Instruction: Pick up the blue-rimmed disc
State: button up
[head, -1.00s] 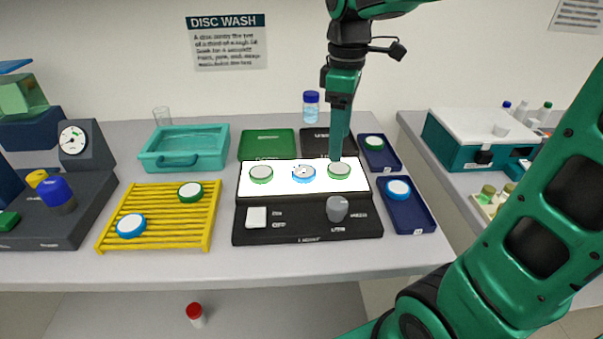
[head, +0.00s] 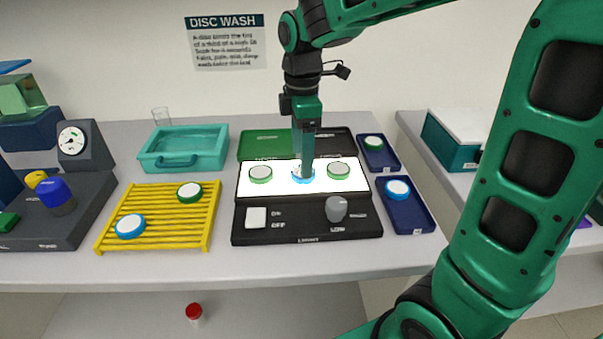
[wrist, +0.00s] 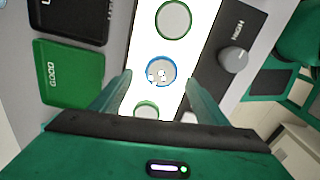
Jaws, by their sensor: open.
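A blue-rimmed disc (wrist: 161,71) with white marks on its face lies on the lit panel (wrist: 196,30), between two green-rimmed discs. In the head view my gripper (head: 304,172) hangs over this disc (head: 296,179) and hides much of it. In the wrist view my gripper (wrist: 158,92) is open and empty, its fingers apart on either side of the picture's middle, with the disc in line between and beyond them. Other blue-rimmed discs lie on the yellow rack (head: 131,226) and in a dark blue tray (head: 397,188).
The green-rimmed discs (head: 261,174) (head: 338,171) flank the middle disc closely. The panel's front has a white switch (head: 256,217) and a grey knob (head: 336,209). Behind it are a green mat (head: 262,142) and a black one. A teal tray (head: 184,160) stands at back left.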

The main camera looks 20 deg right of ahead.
jog(key=shift+s+d+f, duration=0.1)
jog(key=shift+f, duration=1.55)
jog(key=c, duration=1.1)
jog(key=shift+r, duration=0.2)
